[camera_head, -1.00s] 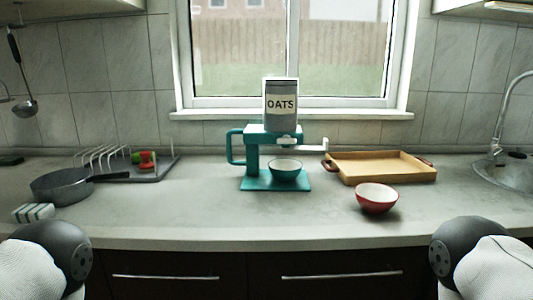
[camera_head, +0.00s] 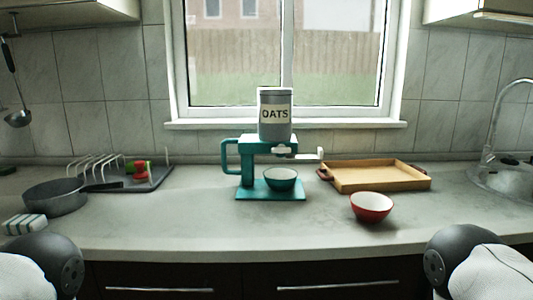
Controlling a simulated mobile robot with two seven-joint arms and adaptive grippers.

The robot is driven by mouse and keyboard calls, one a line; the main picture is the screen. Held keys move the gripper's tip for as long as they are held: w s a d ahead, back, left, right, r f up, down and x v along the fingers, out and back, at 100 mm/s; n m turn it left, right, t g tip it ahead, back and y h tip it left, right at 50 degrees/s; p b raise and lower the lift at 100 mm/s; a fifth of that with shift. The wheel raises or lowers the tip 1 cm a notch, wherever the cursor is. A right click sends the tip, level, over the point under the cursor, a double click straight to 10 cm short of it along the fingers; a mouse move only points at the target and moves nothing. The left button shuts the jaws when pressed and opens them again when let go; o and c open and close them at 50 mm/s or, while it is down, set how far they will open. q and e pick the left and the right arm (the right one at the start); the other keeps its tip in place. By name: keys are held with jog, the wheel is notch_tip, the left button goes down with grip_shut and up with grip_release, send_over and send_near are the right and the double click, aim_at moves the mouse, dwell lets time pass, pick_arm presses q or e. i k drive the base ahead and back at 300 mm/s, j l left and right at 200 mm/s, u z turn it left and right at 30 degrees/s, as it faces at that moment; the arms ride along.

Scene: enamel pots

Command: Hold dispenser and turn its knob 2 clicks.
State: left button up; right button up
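The dispenser (camera_head: 247,158) is a teal stand with a side handle (camera_head: 229,156) on its left. A grey canister labelled OATS (camera_head: 275,113) sits on top of it. A pale knob or crank (camera_head: 300,153) sticks out at its right, below the canister. Only parts of my two arms show at the lower left and lower right corners, well away from the dispenser. Neither gripper is in view.
A red bowl (camera_head: 371,207) stands at the right front of the counter (camera_head: 200,228). A wooden tray (camera_head: 380,187) lies behind it. A dark pan (camera_head: 54,197), a wire rack (camera_head: 97,169) and a striped sponge (camera_head: 25,223) are at the left. The counter before the dispenser is clear.

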aim_at(281, 149)
jog(key=i+j, duration=0.1)
jog(key=i, duration=1.05)
